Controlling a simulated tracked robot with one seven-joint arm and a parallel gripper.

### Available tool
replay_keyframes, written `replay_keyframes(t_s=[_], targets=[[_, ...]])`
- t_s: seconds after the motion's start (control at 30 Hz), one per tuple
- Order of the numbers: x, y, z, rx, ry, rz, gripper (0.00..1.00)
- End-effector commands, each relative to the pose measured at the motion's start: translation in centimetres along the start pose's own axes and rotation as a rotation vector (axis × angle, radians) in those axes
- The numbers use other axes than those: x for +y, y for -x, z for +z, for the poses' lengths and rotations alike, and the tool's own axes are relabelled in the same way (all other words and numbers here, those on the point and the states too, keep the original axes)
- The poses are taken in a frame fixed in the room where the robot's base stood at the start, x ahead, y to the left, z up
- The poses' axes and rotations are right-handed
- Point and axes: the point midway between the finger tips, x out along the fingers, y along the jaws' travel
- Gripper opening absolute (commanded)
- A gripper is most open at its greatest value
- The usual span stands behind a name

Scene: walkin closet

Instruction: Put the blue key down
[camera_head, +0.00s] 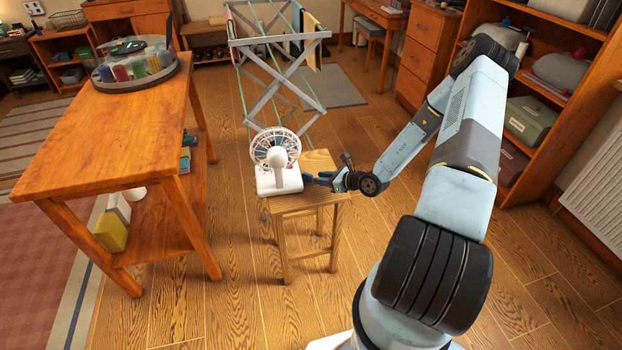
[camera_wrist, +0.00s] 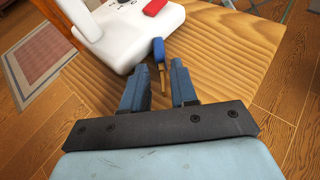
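The blue key (camera_wrist: 158,50) has a blue head and a brass-coloured shaft. In the wrist view it appears to rest on the wooden stool (camera_wrist: 215,45), its head close beside the white fan base (camera_wrist: 125,35). Whether the head touches the base is unclear. My gripper (camera_wrist: 157,72) is open, with a gap between its two blue-grey fingers. The key's shaft points back toward that gap, and neither finger closes on it. In the head view my gripper (camera_head: 322,180) is low over the stool's top, beside the fan, and the key is hard to make out.
The white fan (camera_head: 277,165) takes up the left part of the stool top. A red object (camera_wrist: 155,6) sits on its base. A wooden table (camera_head: 115,135) stands left, a drying rack (camera_head: 285,75) behind, and shelves (camera_head: 565,90) right. Floor in front is clear.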

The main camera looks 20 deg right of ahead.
Motion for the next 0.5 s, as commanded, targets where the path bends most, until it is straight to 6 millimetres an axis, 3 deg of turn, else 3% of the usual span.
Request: replay_keyframes(t_s=[0.33,0.5], targets=[[0.0,-4.2,0.2,-0.002,0.0,0.002,0.28],[-0.1,-4.9,0.3,0.0,0.0,0.0,0.28]])
